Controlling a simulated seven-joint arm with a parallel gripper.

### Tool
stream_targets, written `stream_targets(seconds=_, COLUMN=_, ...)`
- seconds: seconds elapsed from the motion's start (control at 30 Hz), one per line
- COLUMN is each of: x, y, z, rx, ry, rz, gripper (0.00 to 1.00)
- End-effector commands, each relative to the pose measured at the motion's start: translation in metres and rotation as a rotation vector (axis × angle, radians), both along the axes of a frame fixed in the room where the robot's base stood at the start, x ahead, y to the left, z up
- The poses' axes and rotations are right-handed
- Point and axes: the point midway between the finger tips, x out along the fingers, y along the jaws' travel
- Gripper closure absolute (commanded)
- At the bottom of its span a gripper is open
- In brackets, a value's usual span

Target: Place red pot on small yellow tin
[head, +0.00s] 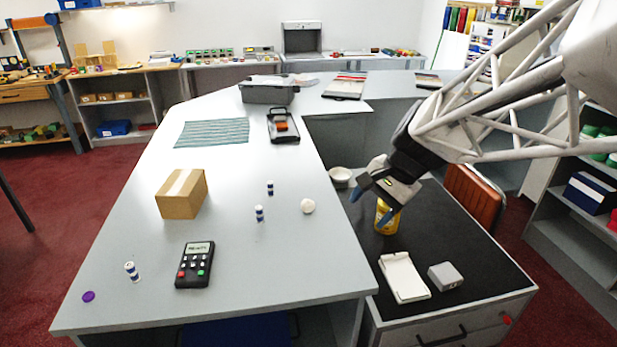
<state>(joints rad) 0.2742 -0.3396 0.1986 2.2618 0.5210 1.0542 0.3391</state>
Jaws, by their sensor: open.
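The small yellow tin (381,222) stands upright on the black top of the drawer cabinet, partly hidden behind my gripper. My gripper (371,205) is open and tilted downward, just above and beside the tin, with its blue fingertips apart. One fingertip overlaps the tin in the picture; I cannot tell whether they touch. I see nothing held between the fingers. I cannot make out a red pot in this view.
A white bowl (340,177) stands behind the gripper; a white tray (404,278) and grey box (445,276) lie in front. The grey counter (250,270) holds a cardboard box (181,194), a calculator-like device (195,265) and small cylinders. An orange-brown panel (474,198) stands right of the cabinet top.

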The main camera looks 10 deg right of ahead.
Motion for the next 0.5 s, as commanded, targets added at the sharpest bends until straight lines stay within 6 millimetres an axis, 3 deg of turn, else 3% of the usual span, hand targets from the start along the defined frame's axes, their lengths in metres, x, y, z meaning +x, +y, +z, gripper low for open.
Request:
stream_targets(seconds=0.2, x=-0.058, y=0.027, z=0.005, rx=-0.186, ry=-0.085, rz=0.261, gripper=0.34)
stream_targets(seconds=0.5, x=-0.127, y=0.043, z=0.003, rx=-0.433, ry=-0.196, rz=0.606, gripper=0.34)
